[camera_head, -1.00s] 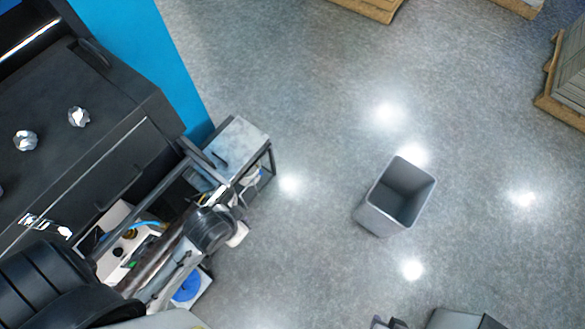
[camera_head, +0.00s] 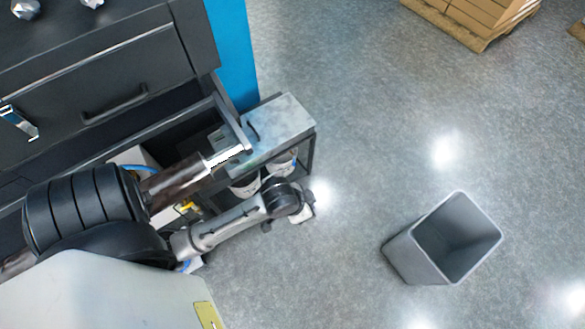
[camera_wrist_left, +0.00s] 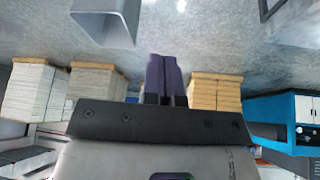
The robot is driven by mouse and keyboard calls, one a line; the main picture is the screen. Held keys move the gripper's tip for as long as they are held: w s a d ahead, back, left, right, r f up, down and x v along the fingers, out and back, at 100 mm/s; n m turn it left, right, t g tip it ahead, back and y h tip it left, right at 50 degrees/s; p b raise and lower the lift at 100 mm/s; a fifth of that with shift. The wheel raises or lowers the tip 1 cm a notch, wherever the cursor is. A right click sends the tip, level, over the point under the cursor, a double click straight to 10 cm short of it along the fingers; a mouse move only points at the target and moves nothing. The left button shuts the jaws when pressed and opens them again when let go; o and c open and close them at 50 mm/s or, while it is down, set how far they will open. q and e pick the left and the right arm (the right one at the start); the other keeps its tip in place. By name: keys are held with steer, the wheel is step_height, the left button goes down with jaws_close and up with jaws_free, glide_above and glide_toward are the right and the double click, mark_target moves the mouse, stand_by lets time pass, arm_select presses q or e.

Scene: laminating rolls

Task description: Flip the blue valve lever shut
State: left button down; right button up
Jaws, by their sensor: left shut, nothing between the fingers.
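I cannot make out the blue valve lever for certain in either view. A thin curved blue strip (camera_head: 140,168) shows beside a white box behind my arm in the head view, but I cannot tell what it is. My left gripper (camera_wrist_left: 165,78) shows in the left wrist view with its dark fingers together and nothing between them, pointing out over the floor. In the head view my left arm reaches right past the small cart, and its fingers cannot be made out. My right gripper is not in view.
A grey bin (camera_head: 445,245) stands on open floor at right; it also shows in the wrist view (camera_wrist_left: 105,20). A metal-topped cart (camera_head: 283,125) adjoins the dark cabinet (camera_head: 90,70) and its open drawer. Stacked boxes (camera_head: 490,15) sit farther back.

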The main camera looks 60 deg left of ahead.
arm_select(q)
steer(key=w+a+f+n+t+h+b, duration=0.1)
steer(key=w+f+n+t+b, duration=0.15)
steer(key=w+f+b, duration=0.65)
steer(key=w+a+f+n+t+h+b, duration=0.1)
steer(key=w+f+n+t+b, duration=0.15)
steer(key=f+b, duration=1.15)
steer(key=w+a+f+n+t+h+b, duration=0.1)
steer(key=w+a+f+n+b, duration=0.3)
steer(key=f, duration=1.3)
steer(key=w+a+f+n+t+y+b, duration=0.2)
steer(key=a+f+n+t+y+b, duration=0.1)
steer(key=a+f+n+y+b, duration=0.4)
steer(key=s+a+f+n+g+y, duration=0.3)
steer(key=s+a+n+g+y, duration=0.1)
steer(key=s+a+n+y, duration=0.4)
steer(key=shift+s+a+n+y+p, duration=0.35)
steer(key=shift+a+n+y, duration=0.95)
steer(key=shift+a+n, duration=1.05)
steer(key=shift+w+d, duration=0.15)
